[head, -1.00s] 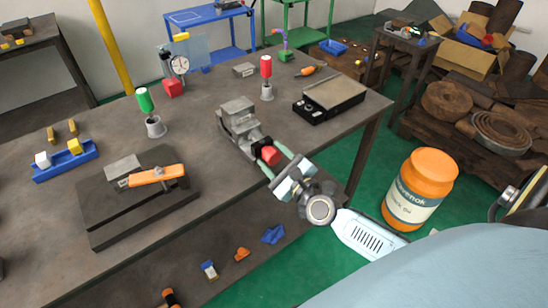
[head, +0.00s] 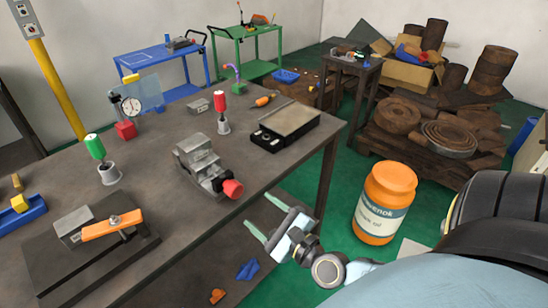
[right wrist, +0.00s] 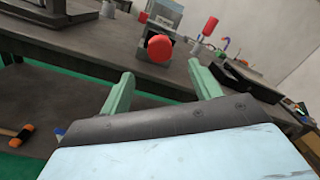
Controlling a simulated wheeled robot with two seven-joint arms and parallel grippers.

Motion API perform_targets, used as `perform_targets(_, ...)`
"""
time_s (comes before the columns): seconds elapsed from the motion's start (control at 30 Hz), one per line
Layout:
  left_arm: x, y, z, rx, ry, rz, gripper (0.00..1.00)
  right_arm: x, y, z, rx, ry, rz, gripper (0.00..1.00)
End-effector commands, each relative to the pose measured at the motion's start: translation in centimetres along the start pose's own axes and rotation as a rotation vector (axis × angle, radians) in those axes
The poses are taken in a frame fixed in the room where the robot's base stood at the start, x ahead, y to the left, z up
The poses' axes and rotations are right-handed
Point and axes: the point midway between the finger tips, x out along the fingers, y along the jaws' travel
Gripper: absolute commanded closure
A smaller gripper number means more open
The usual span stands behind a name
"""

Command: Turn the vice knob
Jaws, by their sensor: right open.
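The vice (head: 200,162) is a grey metal block on the table, with a red knob (head: 232,188) facing the table's front edge. In the right wrist view the knob (right wrist: 160,48) shows round and unobstructed, beyond and between the fingertips. My right gripper (head: 262,217) is open and empty, with pale green fingers, off the table's front edge and apart from the knob. It also shows in the right wrist view (right wrist: 163,85). My left gripper is not in view.
A black box with a grey plate (head: 285,125) lies right of the vice. A red-handled tool (head: 222,108) stands behind it, a green-handled one (head: 97,150) to the left. An orange jar (head: 385,203) stands on the floor at the right.

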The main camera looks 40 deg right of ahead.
Motion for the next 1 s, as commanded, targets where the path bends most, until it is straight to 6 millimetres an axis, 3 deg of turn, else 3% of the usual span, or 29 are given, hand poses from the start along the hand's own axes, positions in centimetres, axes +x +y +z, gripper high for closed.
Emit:
perform_targets(0.1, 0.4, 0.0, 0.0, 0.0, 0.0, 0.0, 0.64, -1.9, 0.1, -0.1, -0.002, 0.001, 0.002, 0.37)
perform_targets(0.3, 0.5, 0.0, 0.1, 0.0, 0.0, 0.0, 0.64, -3.2, 0.0, 0.0, 0.0, -0.001, 0.0, 0.37)
perform_targets(1.0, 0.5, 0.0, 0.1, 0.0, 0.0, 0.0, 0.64, -3.4, 0.0, 0.1, 0.0, -0.001, 0.0, 0.37)
